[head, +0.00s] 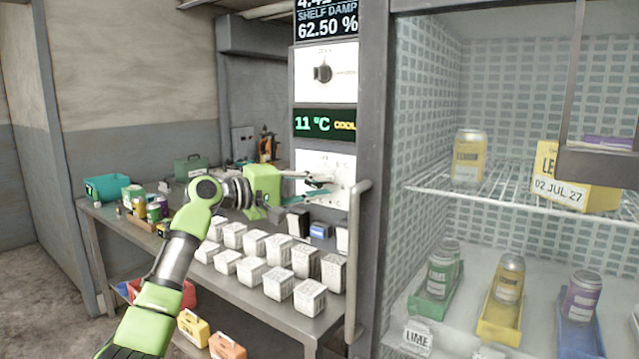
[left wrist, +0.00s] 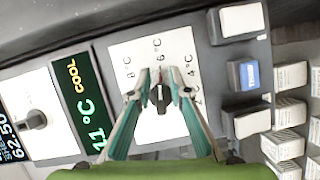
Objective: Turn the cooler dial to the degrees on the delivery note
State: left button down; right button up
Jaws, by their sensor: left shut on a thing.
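The cooler dial (left wrist: 160,100) is a dark knob on a white plate (left wrist: 148,60) marked 8, 6, 4 and 2 °C in the left wrist view. My left gripper (left wrist: 159,88) is shut on this dial, one fingertip on each side. The knob lies roughly in line with the 6 °C mark, but its exact pointer direction is partly hidden. In the head view my left gripper (head: 322,184) reaches the white plate from the left and covers most of the dial. The green display (head: 325,124) above reads 11 °C COOL. I see no readable delivery note. My right gripper is not in view.
Another dial (head: 323,73) sits above the display, under a shelf damp readout of 62.50 %. A blue button (left wrist: 250,75) is beside the dial plate. A bench (head: 250,300) with several white boxes stands below my arm. A glass-fronted cooler with cans is at right.

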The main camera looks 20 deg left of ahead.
pick_arm(q)
jog(key=shift+a+r, duration=0.1)
dwell(0.3)
jog(key=c, duration=2.1)
grip_release()
jog(key=shift+c, duration=0.2)
jog(key=shift+w+a, duration=0.1)
jog(key=shift+w, duration=0.05)
jog(key=v, duration=1.2)
